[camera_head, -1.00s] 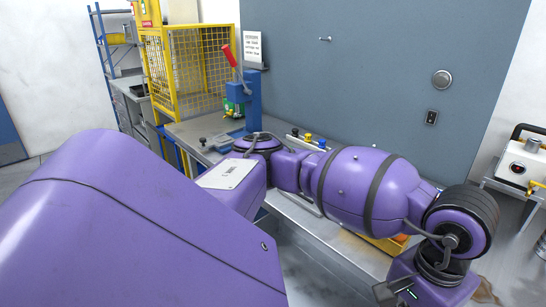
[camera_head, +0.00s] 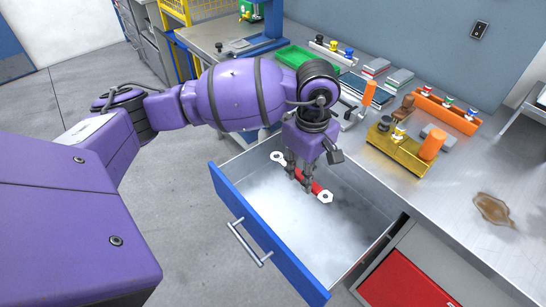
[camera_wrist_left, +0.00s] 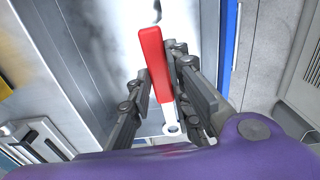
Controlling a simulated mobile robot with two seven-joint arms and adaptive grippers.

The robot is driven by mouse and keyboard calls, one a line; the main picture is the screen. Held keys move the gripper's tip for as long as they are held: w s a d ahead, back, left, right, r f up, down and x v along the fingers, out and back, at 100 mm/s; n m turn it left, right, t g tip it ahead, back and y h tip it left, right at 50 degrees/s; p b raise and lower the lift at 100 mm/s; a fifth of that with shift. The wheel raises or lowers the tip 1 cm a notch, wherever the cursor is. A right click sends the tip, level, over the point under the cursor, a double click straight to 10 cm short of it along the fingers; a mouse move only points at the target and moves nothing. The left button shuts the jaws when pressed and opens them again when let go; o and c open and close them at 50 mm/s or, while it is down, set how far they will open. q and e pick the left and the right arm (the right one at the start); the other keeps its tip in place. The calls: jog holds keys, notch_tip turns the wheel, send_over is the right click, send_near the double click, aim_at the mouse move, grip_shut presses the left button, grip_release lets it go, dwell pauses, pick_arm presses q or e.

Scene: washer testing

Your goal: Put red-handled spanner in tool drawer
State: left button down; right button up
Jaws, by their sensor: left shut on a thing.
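The tool drawer (camera_head: 280,246) is pulled out below the bench, with a blue front, a bar handle and a bare grey inside. The red-handled spanner (camera_head: 318,188) has a red grip and pale metal ends. My left gripper (camera_head: 299,182) points down over the drawer and is shut on the spanner's red handle. The spanner shows within the drawer's outline; I cannot tell if it touches the floor. In the left wrist view the red handle (camera_wrist_left: 154,62) lies between the fingers (camera_wrist_left: 166,75), with a metal ring end near the palm. My right gripper is out of view.
The bench (camera_head: 455,190) above carries a green tray (camera_head: 303,58), a yellow holder (camera_head: 400,150) with orange-handled items, and an orange rack (camera_head: 447,112). A red drawer front (camera_head: 405,280) is to the right. Clear floor lies at left.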

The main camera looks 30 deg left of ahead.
pick_arm(q)
jog(key=w+a+f+n, duration=0.1)
jog(key=w+f+n, duration=0.35)
jog(key=n, duration=1.25)
send_over(296, 205)
notch_tip(296, 205, down, 8)
jog(key=shift+n, duration=0.3)
notch_tip(296, 205, down, 10)
jog(key=shift+w+r+b, duration=0.1)
jog(key=shift+b, duration=0.2)
jog(key=c, duration=2)
grip_release()
jog(key=shift+f, duration=0.3)
jog(key=o, duration=0.4)
jog(key=shift+r, duration=0.1)
notch_tip(296, 205, up, 12)
jog(key=shift+r+p, duration=0.15)
jog(key=shift+p, duration=0.25)
